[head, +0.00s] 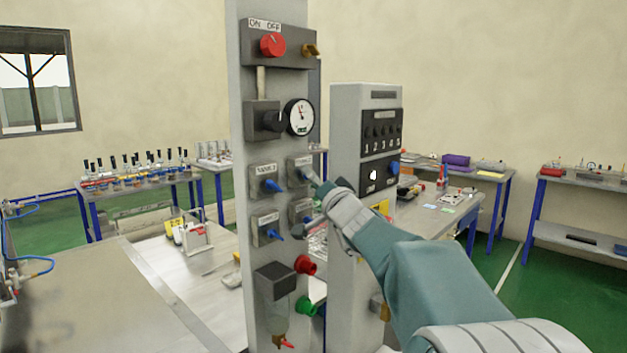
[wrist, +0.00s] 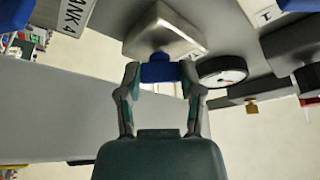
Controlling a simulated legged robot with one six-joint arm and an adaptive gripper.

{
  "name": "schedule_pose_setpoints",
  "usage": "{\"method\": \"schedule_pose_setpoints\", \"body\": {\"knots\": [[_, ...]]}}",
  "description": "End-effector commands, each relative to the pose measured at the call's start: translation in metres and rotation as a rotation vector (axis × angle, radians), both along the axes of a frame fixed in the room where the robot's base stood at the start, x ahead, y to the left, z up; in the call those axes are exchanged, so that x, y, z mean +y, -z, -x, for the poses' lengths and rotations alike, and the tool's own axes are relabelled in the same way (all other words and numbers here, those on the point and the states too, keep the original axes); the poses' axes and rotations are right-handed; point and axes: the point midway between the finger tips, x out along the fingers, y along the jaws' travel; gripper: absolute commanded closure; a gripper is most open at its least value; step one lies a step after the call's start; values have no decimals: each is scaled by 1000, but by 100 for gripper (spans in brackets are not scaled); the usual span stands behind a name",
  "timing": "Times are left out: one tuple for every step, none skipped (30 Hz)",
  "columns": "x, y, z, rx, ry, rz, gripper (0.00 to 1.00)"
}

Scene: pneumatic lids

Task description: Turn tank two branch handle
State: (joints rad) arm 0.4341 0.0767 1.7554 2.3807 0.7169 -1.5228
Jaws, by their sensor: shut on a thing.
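The upright grey panel (head: 243,110) carries several branch valves with blue handles in two rows. My gripper (head: 313,181) reaches in from the right to the upper-right valve (head: 297,163). In the wrist view my gripper (wrist: 161,74) is shut on that valve's blue handle (wrist: 160,70), with one finger on each side. The handle's metal valve body (wrist: 165,35) is just beyond the fingertips. A neighbouring label reads TANK 4 (wrist: 76,15). The gripped valve's own label is too small to read in the head view. The upper-left blue handle (head: 273,185) is free.
A round gauge (head: 300,116) and red ON/OFF knob (head: 272,44) are above the valves. A red fitting (head: 306,265) and green fitting (head: 305,306) stick out below. A second control post (head: 345,130) stands close behind on the right. Benches line the walls.

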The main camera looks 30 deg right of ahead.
Motion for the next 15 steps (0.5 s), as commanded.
{"method": "schedule_pose_setpoints", "body": {"knots": [[-1, 8, -2, 11, 0, 10, 99], [-1, 8, -2, 9, 1, 17, 99], [-1, 8, -2, 5, 0, 25, 99], [0, 8, -2, 4, 0, 29, 99], [-1, 8, -2, 3, 1, 33, 99], [-1, 8, -2, 2, 0, 36, 99], [-1, 8, -2, 1, 0, 39, 99], [-1, 8, -2, 1, 0, 41, 99], [-1, 8, -2, 0, 0, 42, 99], [-1, 8, -2, 0, 1, 43, 99], [-1, 8, -2, 0, 1, 43, 99], [-1, 8, -2, 0, 1, 44, 99], [-1, 8, -2, 0, 1, 44, 99], [-1, 8, -2, 0, 1, 43, 99], [-1, 8, -2, 0, 1, 43, 99]]}}
